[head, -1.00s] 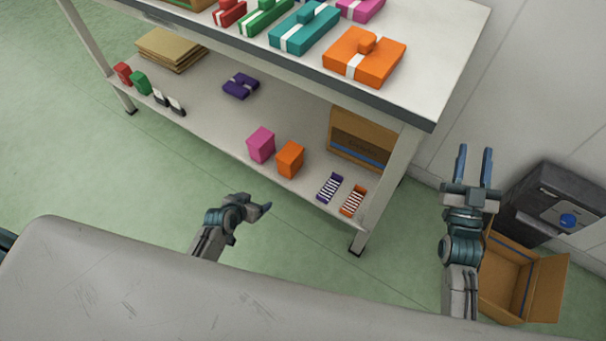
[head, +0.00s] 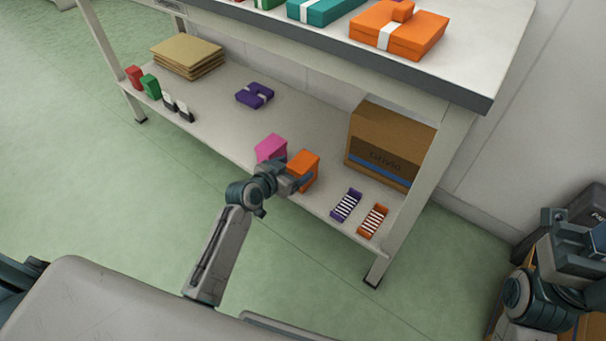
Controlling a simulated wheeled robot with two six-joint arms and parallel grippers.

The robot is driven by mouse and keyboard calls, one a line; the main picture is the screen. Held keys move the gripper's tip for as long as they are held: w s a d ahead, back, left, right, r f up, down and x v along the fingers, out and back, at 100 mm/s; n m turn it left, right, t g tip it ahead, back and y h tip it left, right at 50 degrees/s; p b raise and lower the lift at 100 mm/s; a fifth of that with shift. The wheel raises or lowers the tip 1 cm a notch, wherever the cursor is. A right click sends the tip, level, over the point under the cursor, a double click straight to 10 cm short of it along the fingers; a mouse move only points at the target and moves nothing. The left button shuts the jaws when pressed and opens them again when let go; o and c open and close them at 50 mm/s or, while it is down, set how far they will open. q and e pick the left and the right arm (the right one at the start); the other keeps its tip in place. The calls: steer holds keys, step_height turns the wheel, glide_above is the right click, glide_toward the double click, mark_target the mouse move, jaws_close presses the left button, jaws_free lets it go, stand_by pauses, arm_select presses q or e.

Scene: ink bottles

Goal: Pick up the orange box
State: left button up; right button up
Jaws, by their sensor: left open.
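A small upright orange box (head: 304,166) stands on the lower shelf (head: 215,118) near its front edge, just right of a pink box (head: 271,148). My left gripper (head: 292,183) is open at the front of the orange box. Its fingers overlap the lower part of the box in the head view, and I cannot tell whether they touch it. A larger flat orange box with a white band (head: 420,37) lies on the table top. My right gripper (head: 575,232) is at the right edge, partly cut off, and its jaw opening is unclear.
Purple (head: 346,205) and orange striped items (head: 373,221) lie right of the box. A brown carton (head: 385,143) stands behind them. A table leg (head: 421,200) stands at the right.

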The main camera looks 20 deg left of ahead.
mark_target(303, 164)
arm_select(q)
steer(key=b+x, duration=0.2)
steer(key=x, duration=0.2)
steer(key=shift+w+d+f, duration=0.1)
steer(key=shift+w+f, duration=0.1)
steer(key=shift+f, duration=0.1)
steer(key=shift+w+d+b, duration=0.15)
steer(key=shift+w+b, duration=0.15)
steer(key=c, duration=1.2)
steer(key=shift+o, duration=0.2)
